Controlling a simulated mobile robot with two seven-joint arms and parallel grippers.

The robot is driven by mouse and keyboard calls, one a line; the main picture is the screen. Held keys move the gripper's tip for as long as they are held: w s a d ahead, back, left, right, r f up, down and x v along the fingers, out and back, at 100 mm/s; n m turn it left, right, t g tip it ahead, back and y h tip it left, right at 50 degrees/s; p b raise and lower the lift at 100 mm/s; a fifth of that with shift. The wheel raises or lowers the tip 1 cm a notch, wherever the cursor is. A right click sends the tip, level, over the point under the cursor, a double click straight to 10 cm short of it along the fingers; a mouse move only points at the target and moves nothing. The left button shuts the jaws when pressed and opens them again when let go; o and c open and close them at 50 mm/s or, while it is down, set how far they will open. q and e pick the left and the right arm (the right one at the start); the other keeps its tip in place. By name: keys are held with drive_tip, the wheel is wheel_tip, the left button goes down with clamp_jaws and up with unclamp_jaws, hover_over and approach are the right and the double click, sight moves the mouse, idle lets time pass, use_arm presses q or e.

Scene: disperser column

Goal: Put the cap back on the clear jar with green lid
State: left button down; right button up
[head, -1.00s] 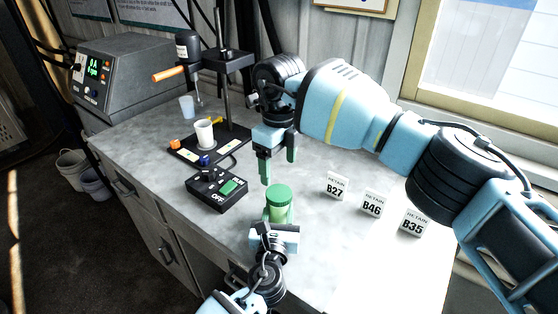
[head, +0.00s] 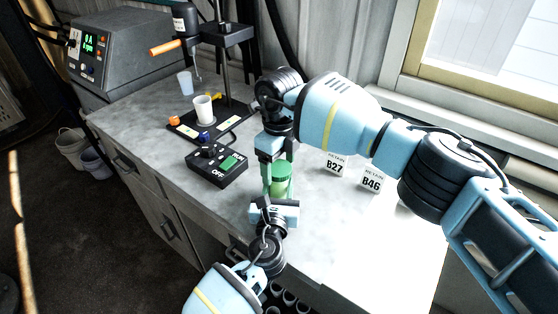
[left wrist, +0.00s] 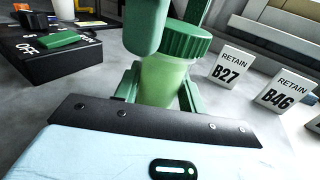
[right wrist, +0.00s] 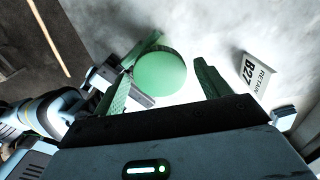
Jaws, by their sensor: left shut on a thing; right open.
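The clear jar (left wrist: 162,80) has pale green contents and stands on the grey bench. Its ribbed green lid (left wrist: 188,42) sits on the jar's mouth in the left wrist view; whether it is screwed tight cannot be told. My left gripper (left wrist: 160,92) is shut around the jar's body. My right gripper (right wrist: 165,85) is open, pointing down over the jar, with its fingers on either side of the round green lid (right wrist: 160,75). In the head view the lid (head: 281,170) is partly hidden by my right gripper (head: 277,170).
A black control box (head: 216,166) lies left of the jar. Label cards B27 (head: 335,164) and B46 (head: 371,182) stand to the right. A stand with a dark base (head: 240,112) and a white cup (head: 203,109) is behind.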

drive_tip(key=c, duration=1)
drive_tip(key=o, duration=1.1)
drive_tip(key=shift+o, duration=0.2)
drive_tip(key=shift+r, duration=0.1)
wheel_tip(320, 180, up, 12)
use_arm(q)
drive_tip(key=c, duration=0.7)
unclamp_jaws()
drive_tip(key=shift+c, duration=0.2)
